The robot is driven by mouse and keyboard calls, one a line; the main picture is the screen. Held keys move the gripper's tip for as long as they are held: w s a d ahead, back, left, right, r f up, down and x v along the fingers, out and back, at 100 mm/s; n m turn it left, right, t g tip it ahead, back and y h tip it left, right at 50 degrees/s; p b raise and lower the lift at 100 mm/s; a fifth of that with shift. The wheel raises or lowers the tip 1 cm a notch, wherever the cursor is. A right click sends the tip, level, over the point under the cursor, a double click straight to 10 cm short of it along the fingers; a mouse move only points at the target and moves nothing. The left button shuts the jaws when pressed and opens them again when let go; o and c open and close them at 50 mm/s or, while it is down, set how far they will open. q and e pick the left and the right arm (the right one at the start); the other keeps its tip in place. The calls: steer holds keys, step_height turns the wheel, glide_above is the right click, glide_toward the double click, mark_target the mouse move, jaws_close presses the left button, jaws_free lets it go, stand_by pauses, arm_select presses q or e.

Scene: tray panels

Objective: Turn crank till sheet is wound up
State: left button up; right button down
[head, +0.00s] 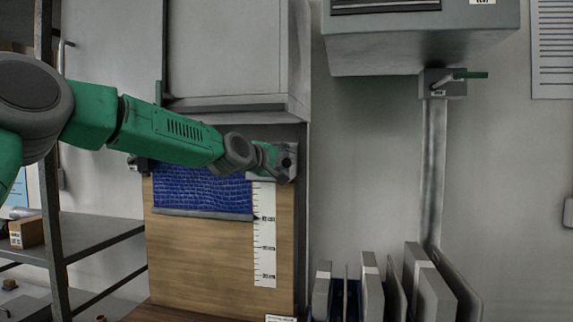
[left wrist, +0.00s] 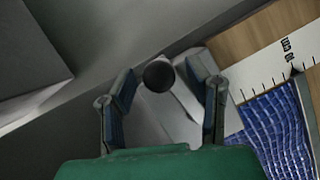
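A blue sheet (head: 200,190) hangs partly unrolled in front of a wooden board, with a grey bar (head: 203,214) along its lower edge. It also shows at the right of the left wrist view (left wrist: 275,130). A white scale strip (head: 264,240) runs down beside it, and the bar is near its upper part. My left gripper (head: 285,160) is at the grey bracket at the sheet's upper right end. In the left wrist view my open fingers (left wrist: 165,85) stand either side of the crank's round black knob (left wrist: 158,76), with visible gaps. My right gripper is out of view.
A grey cabinet (head: 235,50) overhangs just above the sheet. Several upright panels (head: 370,285) stand in a rack at lower right. A dark shelf frame (head: 95,248) stands at left.

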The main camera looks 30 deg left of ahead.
arm_select(q)
steer(key=shift+f, duration=0.15)
steer(key=s+a+r, duration=0.1)
steer(key=s, duration=1)
steer(key=shift+s+a+r, duration=0.25)
steer(key=shift+s+a, duration=0.05)
steer(key=shift+a, duration=0.1)
steer(key=shift+d, duration=0.1)
